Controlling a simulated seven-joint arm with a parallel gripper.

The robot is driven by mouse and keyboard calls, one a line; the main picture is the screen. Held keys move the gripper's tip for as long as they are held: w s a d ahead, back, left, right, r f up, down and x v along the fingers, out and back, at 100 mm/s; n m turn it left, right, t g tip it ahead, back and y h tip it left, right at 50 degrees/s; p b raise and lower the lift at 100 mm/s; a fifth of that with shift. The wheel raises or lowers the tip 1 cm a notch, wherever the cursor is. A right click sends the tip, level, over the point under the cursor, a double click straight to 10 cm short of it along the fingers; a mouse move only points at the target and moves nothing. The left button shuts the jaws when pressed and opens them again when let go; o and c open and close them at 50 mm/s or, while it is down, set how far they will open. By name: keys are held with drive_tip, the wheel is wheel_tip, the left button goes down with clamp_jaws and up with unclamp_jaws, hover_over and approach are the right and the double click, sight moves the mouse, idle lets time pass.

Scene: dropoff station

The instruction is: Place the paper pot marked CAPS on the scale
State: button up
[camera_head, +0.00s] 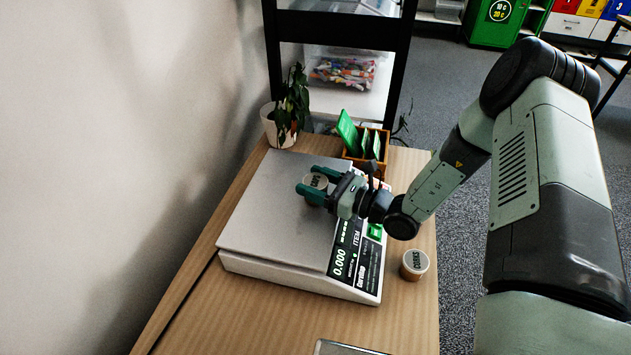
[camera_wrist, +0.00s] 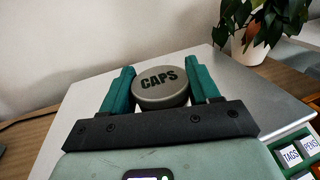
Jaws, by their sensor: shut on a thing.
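The paper pot marked CAPS (camera_wrist: 161,87) sits between the two green fingers of my gripper (camera_wrist: 162,92) in the wrist view, its lettered grey lid facing up. In the head view the pot (camera_head: 316,181) shows between the fingertips of my gripper (camera_head: 307,187), above the plate of the scale (camera_head: 262,225). My gripper is shut on the pot. Whether the pot's base touches the plate is hidden. The scale's display reads 0.000. The bare plate also shows in the wrist view (camera_wrist: 240,90).
A second pot, marked CORKS (camera_head: 414,265), stands on the table (camera_head: 410,320) right of the scale. A potted plant (camera_head: 280,125) and a wooden box with green cards (camera_head: 365,150) stand behind the scale. A flat object (camera_head: 345,348) lies at the front edge.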

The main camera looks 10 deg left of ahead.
drive_tip(key=o, duration=1)
drive_tip(key=shift+f, duration=0.1)
drive_tip(key=shift+o, duration=0.2)
drive_tip(key=shift+r, duration=0.2)
drive_tip(key=v, duration=1.2)
